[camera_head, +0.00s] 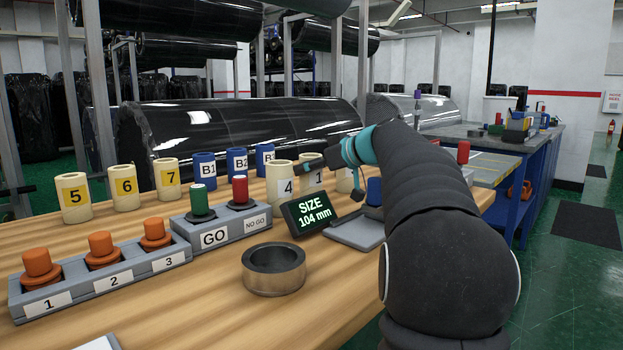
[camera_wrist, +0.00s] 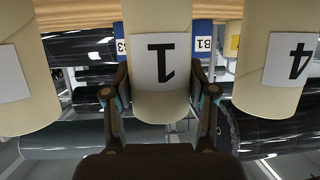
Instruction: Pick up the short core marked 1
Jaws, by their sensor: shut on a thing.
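The short core marked 1 (camera_head: 313,178) is a cream tube with a white label, standing upright behind the size display. In the wrist view, which is upside down, the core marked 1 (camera_wrist: 158,30) fills the middle between my fingers. My gripper (camera_wrist: 160,88) is shut on it, one finger on each side. In the head view my gripper (camera_head: 318,164) reaches the core from the right. The core's foot is hidden by the display, so I cannot tell whether it touches the table.
The core marked 4 (camera_head: 281,186) stands close on the left; another cream core (camera_head: 344,181) is on the right, partly hidden. The size display (camera_head: 311,213) reads 104 mm. Blue cores (camera_head: 205,170) stand behind. A metal ring (camera_head: 273,270) and a GO gauge block (camera_head: 222,231) are in front.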

